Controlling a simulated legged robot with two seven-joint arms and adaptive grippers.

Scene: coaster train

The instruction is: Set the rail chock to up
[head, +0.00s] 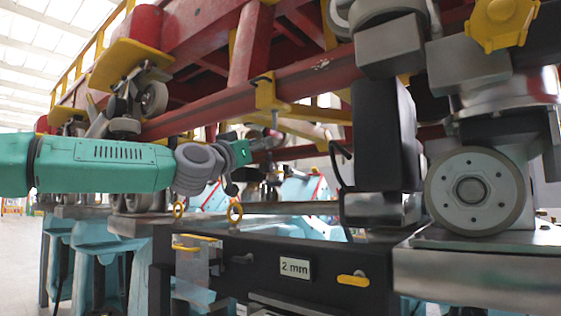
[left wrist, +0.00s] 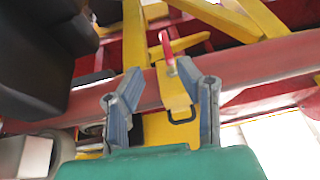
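A yellow bracket with a red-tipped lever, which looks like the rail chock, shows in the left wrist view (left wrist: 167,52) between and beyond my fingers. The lever stands up in that picture. In the head view, its red tip (head: 275,133) shows small below the red beam. My left gripper (head: 250,155) is under the beam, just left of and below that tip. In the left wrist view my gripper (left wrist: 158,88) has its two fingers apart with nothing held between them. Contact with the lever cannot be told. My right gripper is not in view.
The red beam (head: 215,108) runs overhead with yellow brackets and wheels (head: 153,98). A black upright block (head: 385,135) and a large grey wheel (head: 474,190) stand at right. Below is a dark bench front with a "2 mm" label (head: 295,268) and yellow rings.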

